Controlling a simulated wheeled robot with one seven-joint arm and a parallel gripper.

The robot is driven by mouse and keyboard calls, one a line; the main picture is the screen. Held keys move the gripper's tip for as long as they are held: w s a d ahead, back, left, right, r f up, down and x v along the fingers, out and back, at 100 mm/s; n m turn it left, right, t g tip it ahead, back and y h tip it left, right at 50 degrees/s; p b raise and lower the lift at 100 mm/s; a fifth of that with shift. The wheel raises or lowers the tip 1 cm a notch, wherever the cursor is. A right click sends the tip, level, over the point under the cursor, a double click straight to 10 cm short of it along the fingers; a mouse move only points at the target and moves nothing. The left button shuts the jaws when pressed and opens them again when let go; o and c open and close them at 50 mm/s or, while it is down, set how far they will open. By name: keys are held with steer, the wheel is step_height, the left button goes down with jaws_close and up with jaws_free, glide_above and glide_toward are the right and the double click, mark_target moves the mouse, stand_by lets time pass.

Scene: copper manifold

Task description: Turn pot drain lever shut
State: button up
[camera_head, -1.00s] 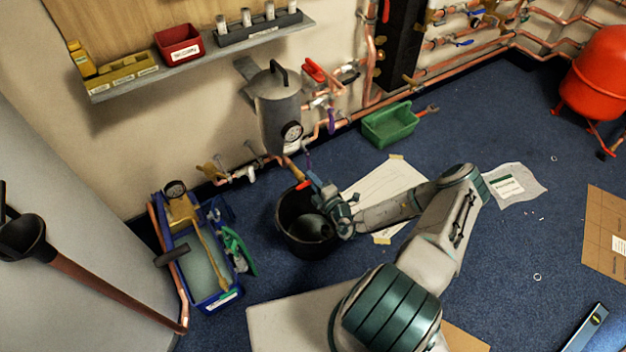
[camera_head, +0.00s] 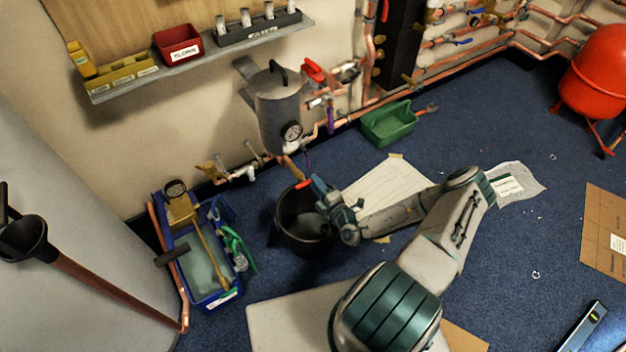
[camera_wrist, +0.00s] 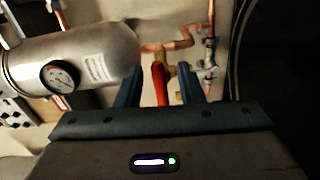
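The grey metal pot (camera_head: 277,105) with a dial gauge (camera_head: 291,131) hangs on the wall below the shelf. Its drain, with a red lever, is under it; in the wrist view the red lever (camera_wrist: 160,84) runs up to a brass valve body (camera_wrist: 166,56). The pot also shows in the wrist view (camera_wrist: 100,50), lying sideways. My gripper (camera_wrist: 160,85) is open, its two dark blue fingers on either side of the red lever with gaps showing. In the head view my gripper (camera_head: 309,185) is over the black bucket, just below the pot; the fingertips are small there.
A black bucket (camera_head: 287,233) stands on the floor under my gripper. A blue crate (camera_head: 215,295) with a pump and gauge is to its left. Copper pipes (camera_head: 340,118) run along the wall. A green tray (camera_head: 388,127) and paper sheets lie to the right on open blue floor.

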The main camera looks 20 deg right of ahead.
steer(key=p+v, duration=0.1)
steer(key=v, duration=1)
steer(key=shift+p, duration=0.3)
steer(key=s+a+r+n+g+y+p, duration=0.15)
steer(key=a+r+n+g+p, duration=0.35)
steer(key=r+n, duration=0.55)
steer(key=s+r+n+g+y+p, duration=0.1)
steer(key=r+n+g+y+p, duration=0.15)
steer(key=r+n+g, duration=0.6)
steer(key=s+a+r+n+g+y+p, duration=0.1)
steer(key=a+r+n+g+y+p, duration=0.2)
steer(key=r+n, duration=0.95)
steer(key=s+r+n+h+p, duration=0.3)
steer(key=r+n, duration=0.3)
steer(key=r, duration=0.5)
steer(key=s+r+n+t+h+p, duration=0.1)
steer(key=s+r+n+h+p, duration=0.3)
steer(key=r+n, duration=0.3)
steer(key=s+d+r+n+t+h+p, duration=0.1)
steer(key=s+r+n+h+p, duration=0.3)
steer(key=r, duration=1.3)
steer(key=shift+s+n+h+p, duration=0.15)
steer(key=shift+n+h+p, duration=0.4)
steer(key=shift+n+h, duration=0.45)
steer(key=shift+d, duration=0.1)
